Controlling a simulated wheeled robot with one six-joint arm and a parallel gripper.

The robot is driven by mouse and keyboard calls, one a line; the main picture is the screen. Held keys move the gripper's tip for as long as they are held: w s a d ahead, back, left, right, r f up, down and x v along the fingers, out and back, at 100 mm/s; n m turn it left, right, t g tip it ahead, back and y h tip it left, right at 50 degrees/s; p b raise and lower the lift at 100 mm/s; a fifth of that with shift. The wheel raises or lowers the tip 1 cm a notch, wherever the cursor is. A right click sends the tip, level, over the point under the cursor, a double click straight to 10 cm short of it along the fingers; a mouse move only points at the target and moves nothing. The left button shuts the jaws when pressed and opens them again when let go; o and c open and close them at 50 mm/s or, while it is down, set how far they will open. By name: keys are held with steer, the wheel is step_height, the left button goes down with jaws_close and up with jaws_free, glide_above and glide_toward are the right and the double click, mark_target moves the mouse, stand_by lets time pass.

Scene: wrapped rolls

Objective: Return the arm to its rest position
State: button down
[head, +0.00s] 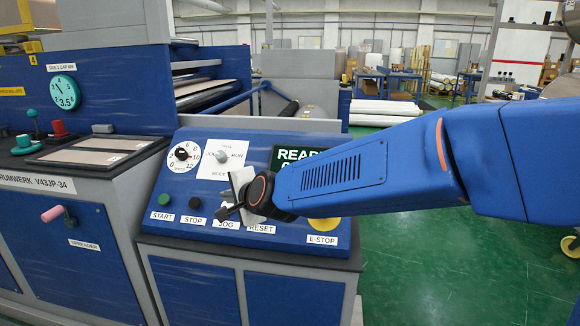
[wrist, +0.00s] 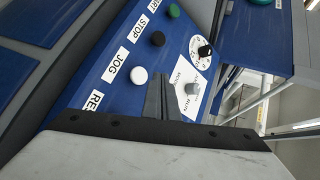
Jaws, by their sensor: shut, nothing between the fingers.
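My blue arm reaches in from the right in the head view. My gripper (head: 228,213) is in front of the control panel (head: 190,222), over the area of the JOG button. It is shut and empty. In the wrist view the closed fingers (wrist: 158,98) show against the panel, near the mode knob (wrist: 192,88) and the white JOG button (wrist: 138,75). I cannot tell whether the fingertips touch the panel. My arm hides the E-STOP button and part of the READY display (head: 290,153).
The START button (head: 165,199) and STOP button (head: 195,202) are left of my gripper. A speed dial (head: 182,156) sits above them. A blue machine with a green gauge (head: 62,91) stands at left. Open green floor (head: 440,260) lies at right, below my arm.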

steer(key=s+d+f+n+g+h, duration=0.1)
steer(key=s+d+n+h, duration=0.2)
steer(key=d, duration=1.3)
steer(key=s+d+f+n+g+h, duration=0.1)
steer(key=s+d+n, duration=0.3)
steer(key=d, duration=1.2)
steer(key=s+d+f+n+g+h, duration=0.1)
steer(key=s+d+f, duration=0.3)
steer(key=s+d, duration=0.6)
steer(key=s+d+f+n+g+h, duration=0.1)
steer(key=s+d+f+h, duration=0.3)
steer(key=s+d, duration=0.6)
steer(key=shift+s+f+n+g, duration=0.15)
steer(key=shift+s+n+g, duration=0.2)
steer(key=shift+s, duration=0.2)
steer(key=shift+w, duration=0.1)
stand_by(0.4)
